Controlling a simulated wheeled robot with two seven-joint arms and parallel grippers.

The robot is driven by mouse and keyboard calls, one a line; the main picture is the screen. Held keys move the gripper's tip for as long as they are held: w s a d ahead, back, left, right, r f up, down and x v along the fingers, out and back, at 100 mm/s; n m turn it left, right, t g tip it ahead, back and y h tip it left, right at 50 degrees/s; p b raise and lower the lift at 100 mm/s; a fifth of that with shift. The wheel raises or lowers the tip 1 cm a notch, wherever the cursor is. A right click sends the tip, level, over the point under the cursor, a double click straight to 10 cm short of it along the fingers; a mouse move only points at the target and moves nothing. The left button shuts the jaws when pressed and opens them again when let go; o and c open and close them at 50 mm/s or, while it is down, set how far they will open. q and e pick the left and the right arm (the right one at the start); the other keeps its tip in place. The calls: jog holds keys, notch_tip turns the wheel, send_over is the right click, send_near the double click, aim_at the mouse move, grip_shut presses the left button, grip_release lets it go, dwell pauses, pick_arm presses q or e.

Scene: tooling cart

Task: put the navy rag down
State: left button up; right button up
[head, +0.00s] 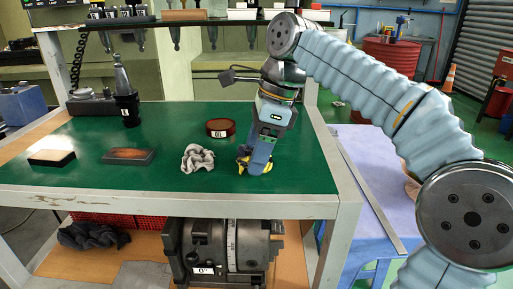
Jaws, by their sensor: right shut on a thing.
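My right gripper (257,163) points down at the right part of the green cart top (175,186). It is shut on a small blue and yellow thing at the surface; the fingers hide much of it, and I cannot tell whether it is cloth. A crumpled grey rag (197,158) lies on the green top just left of the gripper, apart from it. A crumpled dark rag (92,234), near black or navy, lies on the lower shelf at the left. My left gripper is not in view.
A round dark red tin (220,128) stands behind the grey rag. Two flat blocks, one pale-topped (52,157) and one brown-topped (129,156), lie at the left. The front middle is clear.

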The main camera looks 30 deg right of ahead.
jog(key=shift+f, duration=0.25)
jog(key=o, duration=1)
jog(key=p+v, duration=0.2)
jog(key=v, duration=0.4)
jog(key=shift+d+r, duration=0.1)
jog(key=shift+r, duration=0.15)
jog(key=shift+s+d+r, duration=0.1)
jog(key=shift+d+r, duration=0.05)
jog(key=shift+r, duration=0.3)
